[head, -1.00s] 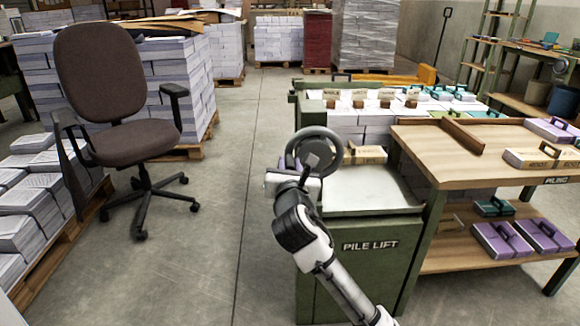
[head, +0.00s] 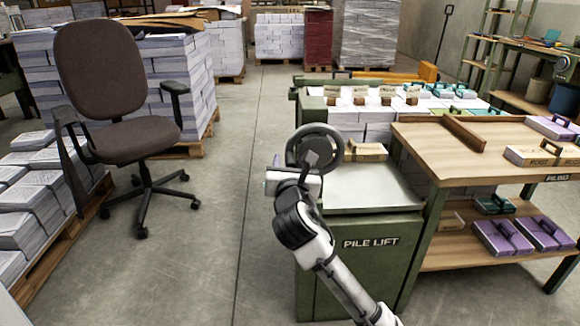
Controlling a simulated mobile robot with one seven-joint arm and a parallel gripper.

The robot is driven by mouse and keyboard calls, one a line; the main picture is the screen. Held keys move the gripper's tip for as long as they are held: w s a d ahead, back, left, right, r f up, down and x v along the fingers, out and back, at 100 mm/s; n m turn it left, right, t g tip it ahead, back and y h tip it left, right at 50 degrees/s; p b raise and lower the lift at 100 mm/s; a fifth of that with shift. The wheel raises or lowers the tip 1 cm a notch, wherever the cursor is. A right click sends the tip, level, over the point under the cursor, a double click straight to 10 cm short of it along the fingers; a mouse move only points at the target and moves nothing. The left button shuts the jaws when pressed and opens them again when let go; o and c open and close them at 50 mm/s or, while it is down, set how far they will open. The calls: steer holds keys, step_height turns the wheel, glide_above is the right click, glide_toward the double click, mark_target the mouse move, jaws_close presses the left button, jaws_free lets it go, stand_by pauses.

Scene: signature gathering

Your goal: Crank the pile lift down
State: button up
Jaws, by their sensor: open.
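The pile lift (head: 372,280) is a green cabinet with a pale top and a "PILE LIFT" label. Its grey crank wheel (head: 327,133) stands upright at the cabinet's left rear corner. My gripper (head: 311,160) is open in front of the wheel and overlaps its lower part. I cannot tell whether it touches the wheel or a handle, as the contact area is hidden.
A wooden bench (head: 440,150) marked "PILING" stands to the right, with handled blocks on its top and shelf. A brown office chair (head: 105,90) and paper-laden pallets are at the left. The floor (head: 220,230) between chair and lift is clear.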

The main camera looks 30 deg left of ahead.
steer(key=f+b+v, duration=0.1)
steer(key=b+v, duration=0.5)
steer(key=v, duration=0.5)
steer(key=shift+d, duration=0.35)
steer(key=shift+b, duration=0.85)
steer(key=shift+s+d+b, duration=0.1)
steer(key=shift+b, duration=0.5)
steer(key=shift+s+d+r+b, duration=0.2)
steer(key=shift+s+b, duration=0.3)
steer(key=shift+b, duration=0.7)
steer(key=shift+s+d+r+b, duration=0.2)
steer(key=shift+s+b, duration=0.3)
steer(key=shift+b, duration=0.7)
steer(key=shift+r, duration=0.1)
